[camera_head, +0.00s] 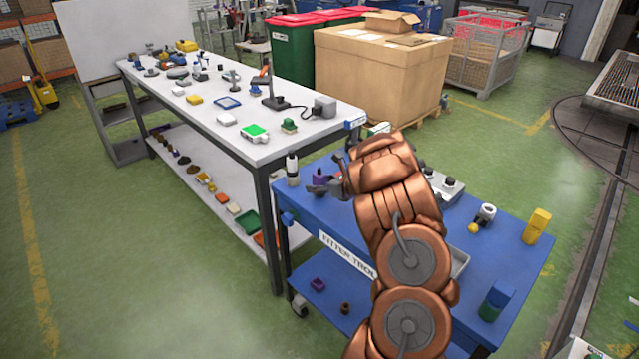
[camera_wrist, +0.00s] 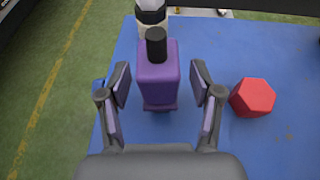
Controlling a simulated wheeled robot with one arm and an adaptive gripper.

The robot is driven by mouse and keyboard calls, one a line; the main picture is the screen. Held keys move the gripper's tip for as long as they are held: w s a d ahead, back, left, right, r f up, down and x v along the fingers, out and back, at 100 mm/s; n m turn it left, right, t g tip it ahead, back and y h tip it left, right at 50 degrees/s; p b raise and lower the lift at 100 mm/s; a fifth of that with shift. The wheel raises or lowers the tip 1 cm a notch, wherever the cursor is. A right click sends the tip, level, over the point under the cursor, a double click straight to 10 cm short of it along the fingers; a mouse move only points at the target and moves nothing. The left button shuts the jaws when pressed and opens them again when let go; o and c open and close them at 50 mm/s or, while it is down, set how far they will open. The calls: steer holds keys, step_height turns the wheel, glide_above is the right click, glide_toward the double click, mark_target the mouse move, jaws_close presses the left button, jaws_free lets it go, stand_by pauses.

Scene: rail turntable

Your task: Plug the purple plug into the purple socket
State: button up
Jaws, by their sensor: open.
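The purple plug (camera_wrist: 158,82), a purple block with a black cylinder on its top, stands on the blue trolley top near its left edge. In the wrist view my gripper (camera_wrist: 160,84) is open, with one finger on each side of the plug and a gap on both sides. In the head view the plug (camera_head: 321,180) shows small beside my gripper (camera_head: 338,181), which my arm partly hides. I cannot make out a purple socket on the trolley top; my arm covers part of it.
A red hexagonal piece (camera_wrist: 253,97) lies right of my gripper. A white bottle with a dark cap (camera_head: 292,171) stands behind the plug. A grey box (camera_head: 452,190), a yellow block (camera_head: 537,226) and a purple piece on the lower shelf (camera_head: 318,285) also show.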

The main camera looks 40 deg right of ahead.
jaws_close()
stand_by(0.4)
steer(key=shift+r, duration=0.1)
